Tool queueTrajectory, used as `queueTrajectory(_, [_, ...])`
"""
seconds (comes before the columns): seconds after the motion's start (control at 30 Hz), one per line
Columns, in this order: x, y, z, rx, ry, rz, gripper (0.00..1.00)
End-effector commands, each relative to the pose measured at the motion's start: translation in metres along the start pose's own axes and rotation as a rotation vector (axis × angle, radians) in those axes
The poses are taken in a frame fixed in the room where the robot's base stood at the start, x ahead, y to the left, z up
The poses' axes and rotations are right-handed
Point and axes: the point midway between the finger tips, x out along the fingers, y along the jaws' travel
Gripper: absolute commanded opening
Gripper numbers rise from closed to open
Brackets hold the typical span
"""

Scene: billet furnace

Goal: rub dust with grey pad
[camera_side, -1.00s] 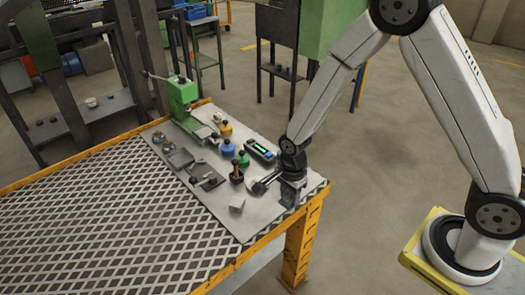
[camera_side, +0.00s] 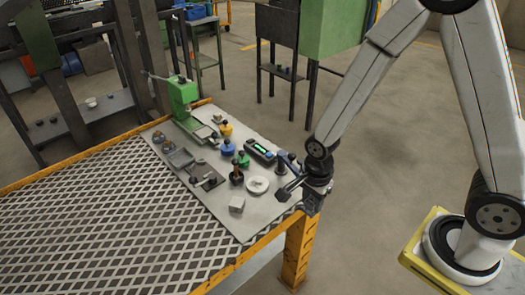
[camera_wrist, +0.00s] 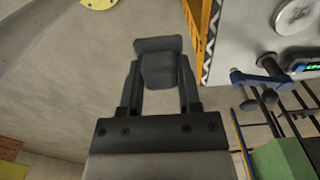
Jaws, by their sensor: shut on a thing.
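My gripper (camera_wrist: 159,78) is shut on a dark grey pad (camera_wrist: 157,47) in the wrist view. In the side view my gripper (camera_side: 299,186) is at the right edge of the bench plate, to the right of a pale round dish (camera_side: 257,184). The pad is apart from the dish and held over the plate's edge. In the wrist view the dish (camera_wrist: 297,15) is cut off at the upper right and shows a faint darker smear. I cannot tell whether that smear is dust.
A black meter with a green display (camera_side: 261,151) and a blue-topped clamp (camera_wrist: 268,66) stand near the dish. A dark-handled tool (camera_side: 237,174), a pale block (camera_side: 237,204), coloured bottles and a green press (camera_side: 183,93) share the plate. Floor beside the bench is clear.

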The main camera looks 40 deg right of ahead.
Motion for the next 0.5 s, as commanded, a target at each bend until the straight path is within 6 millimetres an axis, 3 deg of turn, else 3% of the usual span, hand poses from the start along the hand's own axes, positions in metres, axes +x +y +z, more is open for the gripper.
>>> queueTrajectory(0.17, [0.0000, -0.0003, 0.0000, 0.000, 0.000, 0.000, 0.00])
queueTrajectory(0.2, [0.0000, -0.0003, 0.0000, 0.000, 0.000, 0.000, 0.40])
queueTrajectory(0.33, [0.0000, -0.0004, 0.0000, 0.000, 0.000, 0.000, 0.00])
queueTrajectory(0.5, [0.0002, -0.0022, 0.0001, 0.004, 0.000, 0.000, 0.00])
